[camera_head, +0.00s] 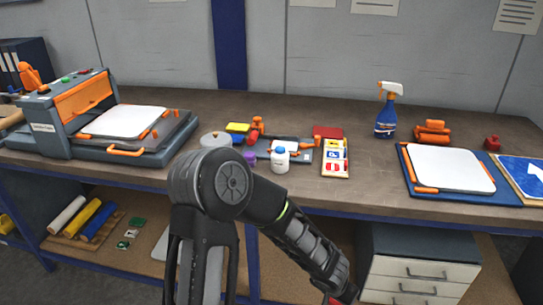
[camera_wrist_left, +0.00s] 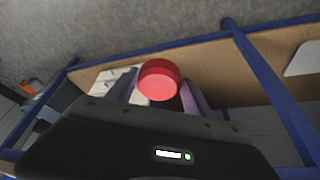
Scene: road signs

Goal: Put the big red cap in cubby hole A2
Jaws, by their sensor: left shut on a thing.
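The big red cap (camera_wrist_left: 158,80) is held between the two fingers of my left gripper (camera_wrist_left: 158,90) in the left wrist view. Its round red face points toward the camera. In the head view my left arm crosses the lower middle and runs down to the right. A bit of red shows at its end on the bottom edge; most of the gripper is cut off there. I cannot make out any cubby hole marked A2. My right gripper is out of view.
The workbench (camera_head: 380,195) holds a press (camera_head: 75,110), a spray bottle (camera_head: 386,115), a white bottle (camera_head: 280,160), a blue board (camera_head: 415,170) and a small red object (camera_head: 492,143). A drawer unit (camera_head: 420,270) stands underneath. Blue bench legs (camera_wrist_left: 265,85) and a lower shelf lie near the gripper.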

